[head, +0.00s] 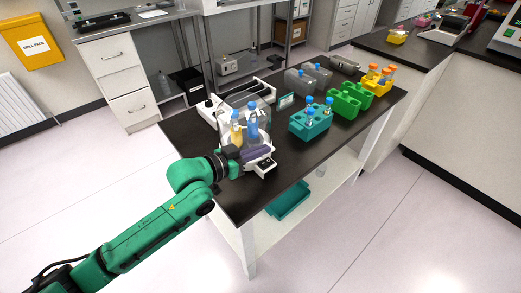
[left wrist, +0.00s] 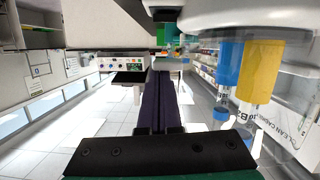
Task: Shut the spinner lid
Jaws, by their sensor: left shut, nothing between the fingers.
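The spinner (head: 270,164) is a white device near the left end of the dark bench. Its clear, see-through lid (head: 225,124) seems to stand raised around the bottles; its exact angle is hard to tell. My left gripper (head: 262,153) has dark purple fingers, shut and empty, in front of the bottles at the spinner's near side. My right gripper is out of view.
A teal rack (head: 310,123) with blue-capped tubes, green racks (head: 350,100) and a yellow rack (head: 378,79) stand right of the spinner. Grey containers (head: 300,83) are at the back. Bare bench top lies in front of the racks.

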